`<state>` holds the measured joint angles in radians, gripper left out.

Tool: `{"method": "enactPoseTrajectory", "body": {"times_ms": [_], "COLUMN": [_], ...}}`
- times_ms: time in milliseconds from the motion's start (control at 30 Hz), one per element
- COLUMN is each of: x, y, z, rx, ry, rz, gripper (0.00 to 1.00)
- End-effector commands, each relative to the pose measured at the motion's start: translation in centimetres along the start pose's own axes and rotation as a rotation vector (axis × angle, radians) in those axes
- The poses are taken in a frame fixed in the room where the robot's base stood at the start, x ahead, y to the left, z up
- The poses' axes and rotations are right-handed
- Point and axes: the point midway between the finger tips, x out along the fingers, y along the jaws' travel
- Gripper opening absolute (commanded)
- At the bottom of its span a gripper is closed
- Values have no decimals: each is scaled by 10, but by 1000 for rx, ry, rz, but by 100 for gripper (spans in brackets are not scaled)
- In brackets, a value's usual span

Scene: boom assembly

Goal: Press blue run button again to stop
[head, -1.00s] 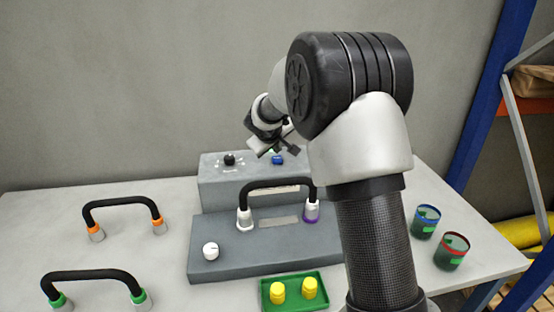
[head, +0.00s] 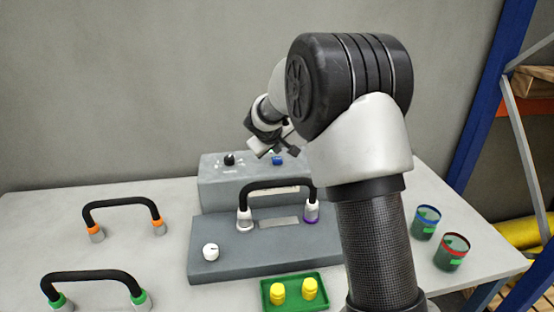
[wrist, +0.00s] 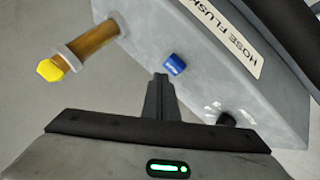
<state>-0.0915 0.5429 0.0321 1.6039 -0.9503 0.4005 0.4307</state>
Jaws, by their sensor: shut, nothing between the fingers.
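The blue run button (head: 277,160) stands on top of the grey raised box (head: 250,190), right of a black knob (head: 229,159). In the wrist view the blue button (wrist: 175,64) is just beyond the fingertips of my gripper (wrist: 160,78), slightly to their right, with a visible gap in the picture. My gripper (head: 283,150) is shut and empty, above the button in the head view. Whether its tips touch the button cannot be told. The black knob (wrist: 226,118) also shows at the lower right in the wrist view.
A black hose with white and purple ends (head: 278,184) arches over the lower grey base. Two more hoses (head: 125,203) (head: 95,277) stand at left. A green tray (head: 295,304) holds yellow pieces. Two cups (head: 425,222) (head: 452,252) stand at right. An amber fitting (wrist: 95,43) projects from the box.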

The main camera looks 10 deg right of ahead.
Motion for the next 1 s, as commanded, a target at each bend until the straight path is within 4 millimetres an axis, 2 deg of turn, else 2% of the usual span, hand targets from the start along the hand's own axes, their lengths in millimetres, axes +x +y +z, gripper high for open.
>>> {"method": "enactPoseTrajectory", "body": {"times_ms": [1000], "x": [6], "y": [-4], "z": [4], "rx": [0], "ry": [0], "rz": [0], "gripper": [0]}}
